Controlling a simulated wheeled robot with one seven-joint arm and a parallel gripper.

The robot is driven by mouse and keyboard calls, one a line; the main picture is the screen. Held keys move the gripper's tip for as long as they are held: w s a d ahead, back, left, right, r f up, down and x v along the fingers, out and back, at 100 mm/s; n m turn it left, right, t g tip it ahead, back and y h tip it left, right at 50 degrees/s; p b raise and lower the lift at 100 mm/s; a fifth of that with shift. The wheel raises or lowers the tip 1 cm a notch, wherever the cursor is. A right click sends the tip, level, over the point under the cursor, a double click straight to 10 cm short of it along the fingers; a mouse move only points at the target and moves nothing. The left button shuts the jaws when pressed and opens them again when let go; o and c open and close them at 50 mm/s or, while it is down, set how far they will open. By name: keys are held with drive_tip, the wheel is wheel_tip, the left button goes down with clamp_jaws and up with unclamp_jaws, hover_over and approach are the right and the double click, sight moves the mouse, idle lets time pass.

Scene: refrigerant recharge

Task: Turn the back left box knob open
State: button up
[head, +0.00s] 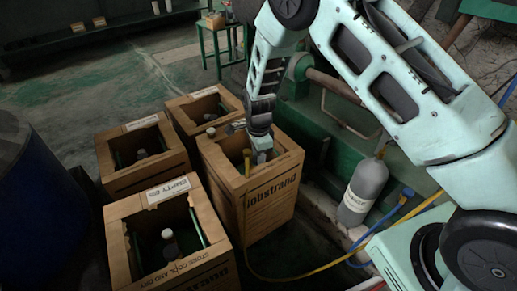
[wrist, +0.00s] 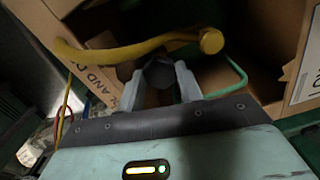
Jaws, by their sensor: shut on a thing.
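Several open cardboard boxes stand together on the floor in the head view. My gripper (head: 261,153) reaches down into the open top of the right-hand box (head: 262,197), the one with large dark lettering. In the wrist view, my gripper (wrist: 160,90) has its two pale fingers on either side of a dark faceted knob (wrist: 158,70), shut on it. My fingers hide the knob's sides. The back left box (head: 145,176) in the head view stands apart from my gripper, with a pale-topped cylinder (head: 141,154) inside.
A yellow hose (wrist: 130,51) crosses just beyond the knob, and a green handle (wrist: 238,75) is beside it. The front left box (head: 184,271) holds another cylinder (head: 169,243). A grey cylinder (head: 364,188) stands at right. A dark blue drum (head: 38,205) is at left.

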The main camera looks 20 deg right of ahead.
drive_tip(key=n+p, duration=0.4)
drive_tip(key=n, duration=0.2)
drive_tip(key=shift+r+p, duration=0.15)
drive_tip(key=shift+p, duration=0.2)
drive_tip(key=n+p, duration=0.3)
drive_tip(key=n, duration=0.3)
drive_tip(key=shift+n, duration=0.4)
drive_tip(key=n+p, duration=0.1)
drive_tip(key=n, duration=0.5)
drive_tip(key=shift+p, duration=0.4)
drive_tip(key=n+p, duration=0.1)
drive_tip(key=n, duration=0.4)
drive_tip(key=shift+n, duration=0.5)
drive_tip(key=o, duration=0.7)
